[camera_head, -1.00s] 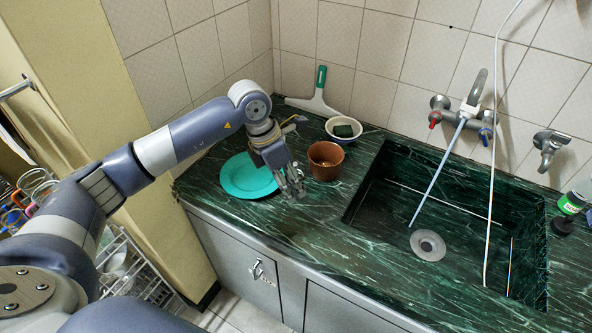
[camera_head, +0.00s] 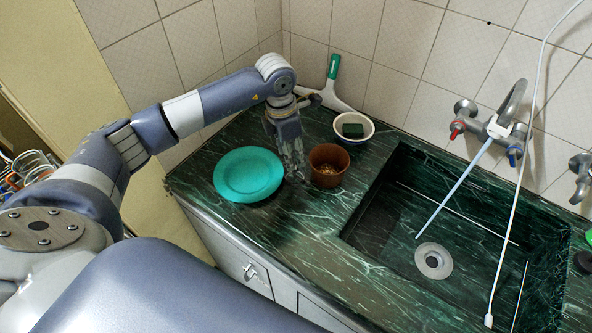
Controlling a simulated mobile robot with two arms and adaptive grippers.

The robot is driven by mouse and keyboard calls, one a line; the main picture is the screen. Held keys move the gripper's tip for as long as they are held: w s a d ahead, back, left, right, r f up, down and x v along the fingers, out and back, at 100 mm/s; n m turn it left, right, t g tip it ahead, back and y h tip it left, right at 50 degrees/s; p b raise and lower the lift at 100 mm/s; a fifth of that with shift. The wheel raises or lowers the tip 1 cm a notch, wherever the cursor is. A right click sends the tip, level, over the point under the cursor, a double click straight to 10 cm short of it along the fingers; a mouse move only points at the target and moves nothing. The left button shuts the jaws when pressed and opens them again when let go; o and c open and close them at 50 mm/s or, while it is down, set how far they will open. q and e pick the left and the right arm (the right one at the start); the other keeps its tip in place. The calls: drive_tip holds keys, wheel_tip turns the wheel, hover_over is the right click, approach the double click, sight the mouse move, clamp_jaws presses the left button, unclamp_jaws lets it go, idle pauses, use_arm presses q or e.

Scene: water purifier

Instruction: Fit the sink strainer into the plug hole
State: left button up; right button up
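The plug hole (camera_head: 433,260) is a pale grey ring with a darker centre in the floor of the dark green marble sink (camera_head: 395,232). I cannot make out a separate sink strainer; whether one lies in the ring or at my fingers is too small to tell. My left gripper (camera_head: 295,174) points down at the counter, between the turquoise plate and the brown pot, well left of the sink. Its fingers are dark and blurred against the marble, so I cannot tell if they are open or hold something. My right gripper is out of view.
A turquoise plate (camera_head: 249,174) lies left of the gripper, and a brown pot (camera_head: 328,166) stands close on its right. A tap (camera_head: 505,108) and white hose (camera_head: 533,130) overhang the sink.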

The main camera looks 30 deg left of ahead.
sight(295, 173)
use_arm(q)
drive_tip(key=shift+f, duration=0.75)
drive_tip(key=f, duration=0.1)
drive_tip(key=f+p, duration=0.1)
drive_tip(key=f, duration=0.1)
drive_tip(key=f+p, duration=0.1)
drive_tip(key=shift+w+d+f, duration=0.2)
drive_tip(key=shift+w+d, duration=0.1)
drive_tip(key=shift+w, duration=0.05)
drive_tip(key=shift+f, duration=0.45)
drive_tip(key=c, duration=0.9)
clamp_jaws()
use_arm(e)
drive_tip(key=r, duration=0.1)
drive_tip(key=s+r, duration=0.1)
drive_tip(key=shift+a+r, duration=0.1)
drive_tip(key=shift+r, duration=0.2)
